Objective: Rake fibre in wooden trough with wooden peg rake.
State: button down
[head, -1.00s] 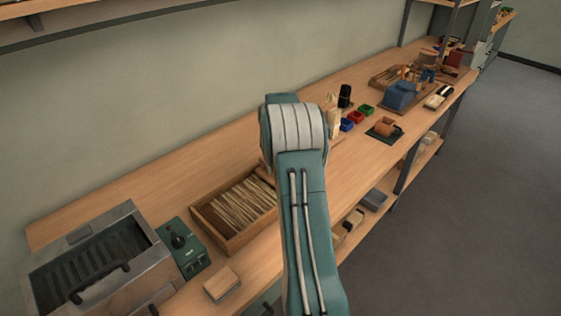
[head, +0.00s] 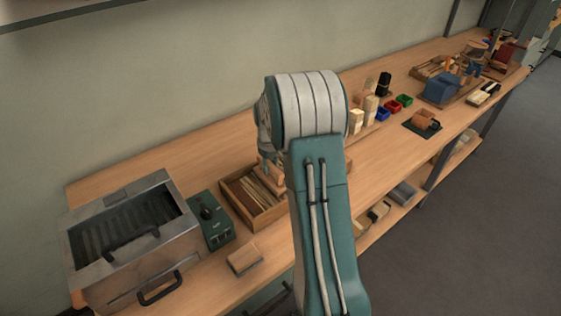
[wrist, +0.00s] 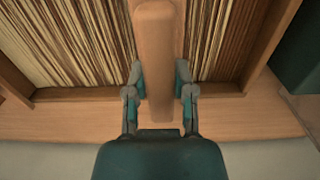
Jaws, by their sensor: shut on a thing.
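The wooden trough (head: 272,218) stands on the bench left of my arm in the head view. Its wall (wrist: 80,94) crosses the wrist view. Long straight fibre (wrist: 60,45) lies in it, pale with dark strands at left and browner at right; it also shows in the head view (head: 257,190). My gripper (wrist: 160,88) is shut on the wooden peg rake (wrist: 158,45), one finger on each side of its handle. The rake reaches over the trough wall above the fibre. Its pegs are out of sight, so contact with the fibre cannot be told.
A metal box with a dark grille (head: 130,240) and a green control box (head: 211,222) stand left of the trough. A wooden block (head: 245,259) lies near the front edge. Small coloured bins (head: 404,100) and pale blocks stand farther right. Bench around (head: 380,160) is clear.

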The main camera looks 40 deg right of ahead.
jog(key=a, duration=0.9)
jog(key=shift+s+a, duration=0.15)
jog(key=shift+a, duration=0.15)
jog(key=w+d, duration=0.1)
jog(key=d, duration=2.8)
jog(key=shift+d, duration=0.4)
jog(key=shift+a, duration=0.1)
jog(key=shift+s+a, duration=0.1)
jog(key=shift+a, duration=1.75)
